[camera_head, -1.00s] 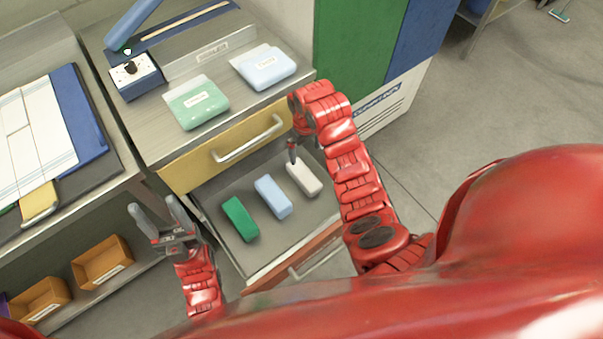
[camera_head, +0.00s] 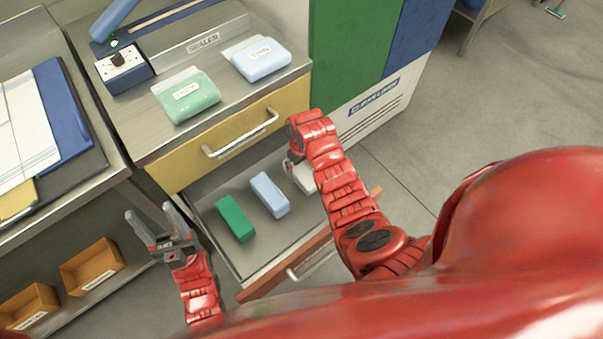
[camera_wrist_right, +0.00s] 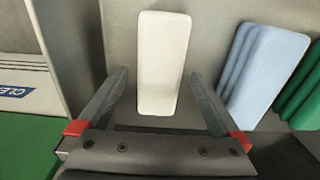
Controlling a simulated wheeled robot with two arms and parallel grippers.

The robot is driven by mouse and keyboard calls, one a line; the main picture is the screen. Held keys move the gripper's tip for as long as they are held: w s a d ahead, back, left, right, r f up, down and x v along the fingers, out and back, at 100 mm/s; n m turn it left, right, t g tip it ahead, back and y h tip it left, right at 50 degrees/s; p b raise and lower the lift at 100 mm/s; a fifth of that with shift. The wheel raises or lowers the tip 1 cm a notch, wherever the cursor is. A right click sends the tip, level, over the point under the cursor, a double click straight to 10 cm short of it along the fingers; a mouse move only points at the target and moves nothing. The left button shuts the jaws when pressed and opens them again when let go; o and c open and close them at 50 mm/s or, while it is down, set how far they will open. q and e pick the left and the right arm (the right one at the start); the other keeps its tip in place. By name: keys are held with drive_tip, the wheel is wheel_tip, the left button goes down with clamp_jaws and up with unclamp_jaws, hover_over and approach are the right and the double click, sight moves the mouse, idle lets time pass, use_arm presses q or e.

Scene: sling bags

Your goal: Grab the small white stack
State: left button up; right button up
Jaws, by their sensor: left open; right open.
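The small white stack (camera_wrist_right: 163,62) lies in the open lower drawer, at the right of a blue stack and a green stack. In the head view the white stack (camera_head: 303,178) is mostly hidden behind my right arm. In the right wrist view my right gripper (camera_wrist_right: 165,90) is open, with one finger on each side of the near part of the stack and gaps on both sides. I cannot tell its height over the stack. My left gripper (camera_head: 155,218) is open and empty, left of the drawer.
In the drawer lie the blue stack (camera_head: 269,194) and the green stack (camera_head: 235,218). The drawer wall (camera_wrist_right: 75,60) stands close left in the wrist view. Above are a yellow drawer (camera_head: 180,172) and a counter with a green packet (camera_head: 187,96) and a light blue packet (camera_head: 262,60).

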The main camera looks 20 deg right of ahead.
drive_tip(key=shift+f, duration=1.35)
drive_tip(key=c, duration=1.3)
drive_tip(key=shift+c, duration=0.2)
drive_tip(key=shift+w+r, duration=0.1)
drive_tip(key=shift+r, duration=0.1)
